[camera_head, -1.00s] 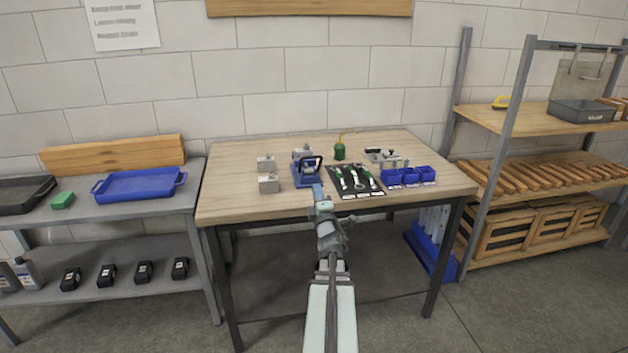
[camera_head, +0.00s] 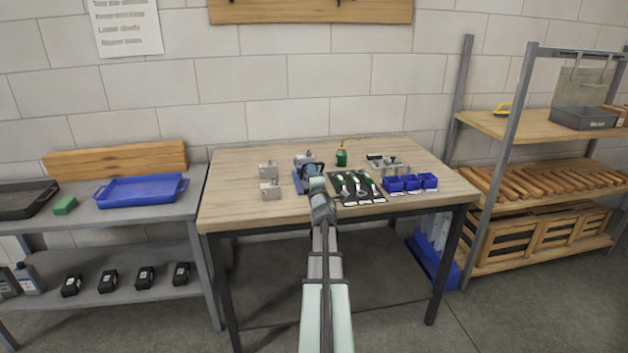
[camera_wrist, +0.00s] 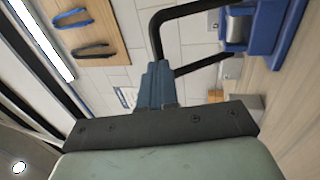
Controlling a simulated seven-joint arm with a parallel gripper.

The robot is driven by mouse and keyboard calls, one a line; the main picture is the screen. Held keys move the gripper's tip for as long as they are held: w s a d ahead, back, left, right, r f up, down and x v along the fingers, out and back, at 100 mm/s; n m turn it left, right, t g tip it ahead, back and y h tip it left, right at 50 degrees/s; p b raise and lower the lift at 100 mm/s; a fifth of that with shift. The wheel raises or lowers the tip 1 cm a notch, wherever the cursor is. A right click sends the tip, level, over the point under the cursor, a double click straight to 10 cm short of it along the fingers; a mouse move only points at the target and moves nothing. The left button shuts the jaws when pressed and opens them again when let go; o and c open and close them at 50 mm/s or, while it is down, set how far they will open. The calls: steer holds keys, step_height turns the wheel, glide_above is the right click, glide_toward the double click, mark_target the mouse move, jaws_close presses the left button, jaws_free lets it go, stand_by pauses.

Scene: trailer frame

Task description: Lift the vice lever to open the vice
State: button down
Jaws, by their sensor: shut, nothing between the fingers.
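The blue vice (camera_head: 301,183) stands on the left half of the wooden workbench, with a grey upper body and a black bent lever (camera_head: 316,168) facing me. In the wrist view the blue vice (camera_wrist: 268,28) is at the upper right. Its black lever (camera_wrist: 190,9) bends round, and one end comes down to the tips of my gripper (camera_wrist: 157,68). My gripper's fingers are together with nothing between them. They look very close to the lever, but I cannot tell whether they touch it. In the head view my gripper (camera_head: 317,183) partly hides the lever and vice front.
Grey metal blocks (camera_head: 269,190) stand left of the vice. A black mat with tools (camera_head: 357,188), blue bins (camera_head: 411,183) and a green oil can (camera_head: 341,157) are to its right. The bench front (camera_head: 245,221) is clear.

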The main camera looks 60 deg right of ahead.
steer(key=shift+w+d+r, duration=0.15)
steer(key=shift+d+r, duration=0.05)
stand_by(0.4)
steer(key=w+d+r, duration=0.3)
steer(key=r, duration=0.1)
steer(key=shift+w+d, duration=0.3)
stand_by(0.4)
steer(key=shift+f, duration=0.1)
steer(key=s+a+r, duration=0.1)
steer(key=s+a, duration=0.9)
steer(key=shift+r, duration=0.2)
stand_by(0.4)
